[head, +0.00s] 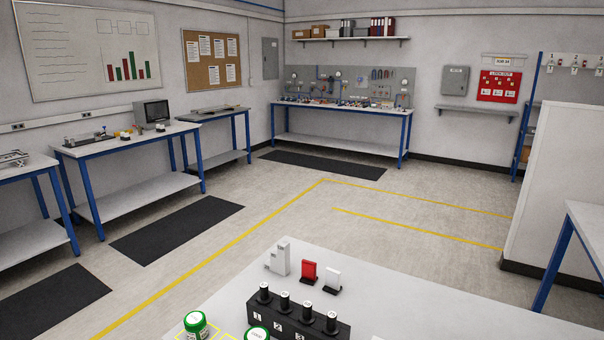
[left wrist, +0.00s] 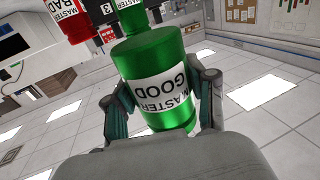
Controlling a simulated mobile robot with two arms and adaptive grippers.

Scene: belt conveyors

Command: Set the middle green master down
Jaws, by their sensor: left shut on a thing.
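My left gripper (left wrist: 165,105) is shut on a green master (left wrist: 150,65), a green cylinder with a white label reading MASTER GOOD, upside down in the left wrist view. A second green master (left wrist: 130,20) and a red one labelled MASTER BAD (left wrist: 75,20) show beyond it at the top. In the head view two green-lidded masters, one at the left (head: 195,323) and one to its right (head: 257,333), are at the bottom edge, with yellow outlines near them. I cannot tell which of these is held. The held one's base contact is not visible. My right gripper is in neither view.
The table top right of these is largely clear.

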